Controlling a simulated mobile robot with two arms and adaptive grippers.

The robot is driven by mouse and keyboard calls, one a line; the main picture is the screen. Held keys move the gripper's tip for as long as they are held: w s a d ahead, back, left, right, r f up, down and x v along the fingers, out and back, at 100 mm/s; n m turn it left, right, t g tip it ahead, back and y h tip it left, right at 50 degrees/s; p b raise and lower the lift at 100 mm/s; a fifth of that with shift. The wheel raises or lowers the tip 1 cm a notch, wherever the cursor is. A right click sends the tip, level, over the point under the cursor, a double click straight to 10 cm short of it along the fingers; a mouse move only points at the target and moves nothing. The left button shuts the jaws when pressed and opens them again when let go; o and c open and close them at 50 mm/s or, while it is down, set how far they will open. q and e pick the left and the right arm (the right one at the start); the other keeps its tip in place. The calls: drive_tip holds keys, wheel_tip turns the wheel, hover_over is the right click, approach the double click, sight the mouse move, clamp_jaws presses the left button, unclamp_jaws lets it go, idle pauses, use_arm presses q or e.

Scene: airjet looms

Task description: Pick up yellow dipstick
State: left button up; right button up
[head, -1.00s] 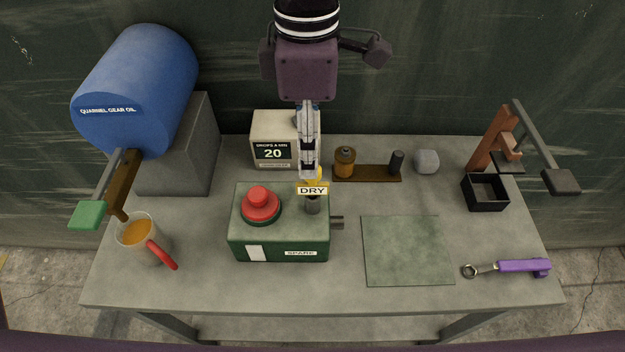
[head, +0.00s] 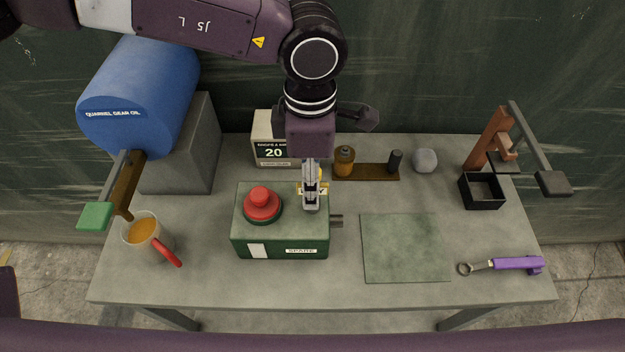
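The yellow dipstick (head: 324,188) stands at the right end of the top of the green box marked SPARE (head: 281,239). Only yellow edges of its tag show on either side of my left gripper (head: 311,206); the rest is hidden behind the fingers. My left arm comes in from the upper left and its gripper points down at the dipstick, its fingers overlapping the tag. I cannot tell whether the fingers are open or closed on it. My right gripper is not in view.
A red button (head: 262,202) sits on the box, left of the dipstick. Behind stand a counter reading 20 (head: 274,152) and a brown rack (head: 372,172). A cup of oil (head: 142,229) is at left. A green mat (head: 404,248) and purple-handled wrench (head: 517,264) lie at right.

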use_arm(q)
clamp_jaws()
idle(0.4)
